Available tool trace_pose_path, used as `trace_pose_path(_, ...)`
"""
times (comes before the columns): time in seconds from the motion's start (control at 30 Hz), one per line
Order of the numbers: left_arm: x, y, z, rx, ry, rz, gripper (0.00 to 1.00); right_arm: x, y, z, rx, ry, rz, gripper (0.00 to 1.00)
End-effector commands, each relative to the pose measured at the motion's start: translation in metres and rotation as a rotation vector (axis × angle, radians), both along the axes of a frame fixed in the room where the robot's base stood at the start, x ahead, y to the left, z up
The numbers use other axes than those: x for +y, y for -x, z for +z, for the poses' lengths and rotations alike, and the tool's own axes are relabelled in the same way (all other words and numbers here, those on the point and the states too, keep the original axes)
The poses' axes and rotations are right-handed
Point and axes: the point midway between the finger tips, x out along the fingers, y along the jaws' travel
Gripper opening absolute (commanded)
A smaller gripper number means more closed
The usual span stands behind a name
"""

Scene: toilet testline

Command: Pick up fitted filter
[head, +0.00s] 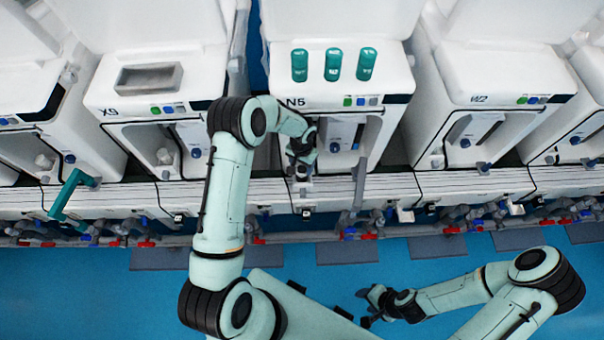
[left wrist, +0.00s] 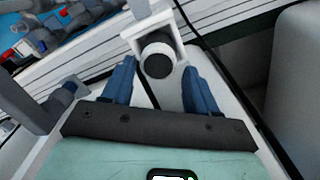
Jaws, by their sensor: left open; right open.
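My left gripper (head: 302,168) is at the front of the machine marked N5 (head: 320,102), over the left side of its open recess. In the left wrist view its two blue fingers (left wrist: 158,82) are apart. A white fitting with a dark round end (left wrist: 157,58) lies between and just beyond the fingertips; I cannot tell whether it is the fitted filter or whether the fingers touch it. My right gripper (head: 368,306) is open and empty over the blue floor at the lower middle. Three green cylinders (head: 333,65) stand on top of N5.
Similar white machines, X9 (head: 110,98) and W2 (head: 478,90), flank N5. A grey upright bar (head: 360,183) stands right of the left gripper. A green handle (head: 66,195) is at the left. Pipes with red and blue fittings run along the front. The blue floor (head: 100,300) is mostly clear.

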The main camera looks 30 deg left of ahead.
Motion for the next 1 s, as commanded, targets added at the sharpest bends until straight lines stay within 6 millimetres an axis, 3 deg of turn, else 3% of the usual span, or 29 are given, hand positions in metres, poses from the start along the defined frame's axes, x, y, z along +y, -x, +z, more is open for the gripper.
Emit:
trace_pose_path(0.23, -0.002, 0.003, -0.036, 0.002, 0.001, 0.001, 0.59, 0.000, -0.008, 0.009, -0.009, 0.000, 0.000, 0.51)
trace_pose_path(0.53, -0.002, 0.003, -0.043, 0.001, 0.000, 0.001, 0.59, 0.000, -0.008, 0.009, -0.009, 0.000, 0.000, 0.51)
trace_pose_path(0.57, -0.002, 0.003, -0.042, 0.001, 0.000, 0.001, 0.55, 0.000, -0.008, 0.008, -0.009, 0.000, 0.000, 0.51)
trace_pose_path(0.7, -0.002, 0.003, -0.042, 0.001, 0.001, 0.000, 0.14, 0.000, -0.008, 0.009, -0.009, 0.000, 0.000, 0.51)
trace_pose_path(1.0, -0.002, 0.003, -0.041, 0.000, 0.000, 0.000, 0.14, 0.000, -0.007, 0.008, -0.008, -0.001, 0.000, 0.51)
